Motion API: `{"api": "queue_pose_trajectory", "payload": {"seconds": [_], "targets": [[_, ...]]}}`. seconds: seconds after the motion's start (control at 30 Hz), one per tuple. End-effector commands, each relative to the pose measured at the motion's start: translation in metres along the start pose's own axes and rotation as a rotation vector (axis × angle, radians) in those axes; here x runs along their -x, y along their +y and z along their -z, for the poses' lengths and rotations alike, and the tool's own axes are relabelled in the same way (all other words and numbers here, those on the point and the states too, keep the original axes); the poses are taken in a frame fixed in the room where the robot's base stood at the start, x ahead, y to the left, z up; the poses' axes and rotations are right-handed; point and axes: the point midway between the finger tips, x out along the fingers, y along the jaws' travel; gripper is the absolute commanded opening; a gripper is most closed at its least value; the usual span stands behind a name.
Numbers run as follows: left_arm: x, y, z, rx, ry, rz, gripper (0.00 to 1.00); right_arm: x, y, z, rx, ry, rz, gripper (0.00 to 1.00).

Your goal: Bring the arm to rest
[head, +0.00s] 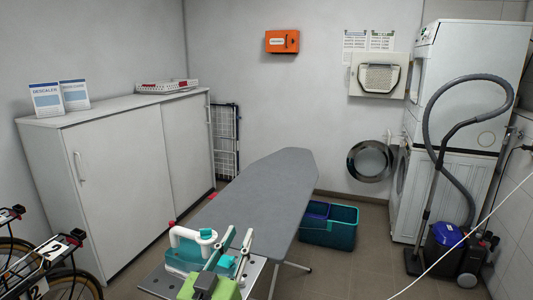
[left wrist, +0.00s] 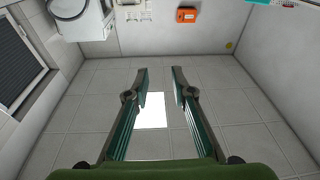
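My left gripper (head: 237,238) shows at the bottom of the head view, with a green body and two long grey and teal fingers. It appears in front of the ironing board's near end, and its body overlaps the teal and white iron (head: 190,247) in the picture. I cannot tell whether they touch. In the left wrist view the two fingers of my left gripper (left wrist: 159,70) stand apart with nothing between them. Floor tiles and a bright patch show beyond them. My right gripper is in neither view.
The grey ironing board (head: 265,190) stretches away ahead. A teal basket (head: 330,232) stands right of it. A white cabinet (head: 120,165) is at left, bicycles (head: 50,272) at lower left. Stacked machines (head: 465,90) and a vacuum cleaner (head: 450,245) stand at right; a round door (head: 370,161) hangs open.

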Motion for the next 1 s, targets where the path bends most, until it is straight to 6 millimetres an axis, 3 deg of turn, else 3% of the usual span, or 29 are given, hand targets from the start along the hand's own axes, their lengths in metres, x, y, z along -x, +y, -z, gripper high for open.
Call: {"api": "queue_pose_trajectory", "payload": {"seconds": [0.03,0.1,0.2,0.4,0.6,0.9,1.0], "targets": [[0.02,-0.02,-0.028,0.01,-0.097,0.075,0.23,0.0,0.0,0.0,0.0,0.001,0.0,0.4],[0.05,-0.044,-0.066,0.01,-0.242,0.165,0.23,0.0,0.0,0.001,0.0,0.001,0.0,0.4],[0.102,-0.069,-0.117,0.004,-0.459,0.255,0.23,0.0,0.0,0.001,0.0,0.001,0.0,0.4],[0.224,-0.085,-0.193,-0.013,-0.884,0.321,0.23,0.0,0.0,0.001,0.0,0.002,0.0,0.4],[0.318,-0.076,-0.222,-0.02,-1.177,0.288,0.23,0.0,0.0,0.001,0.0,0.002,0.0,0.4],[0.422,-0.055,-0.23,-0.016,-1.483,0.188,0.23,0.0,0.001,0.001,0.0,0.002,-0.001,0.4],[0.418,-0.058,-0.258,-0.017,-1.488,0.188,0.23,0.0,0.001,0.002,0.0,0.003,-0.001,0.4]]}}
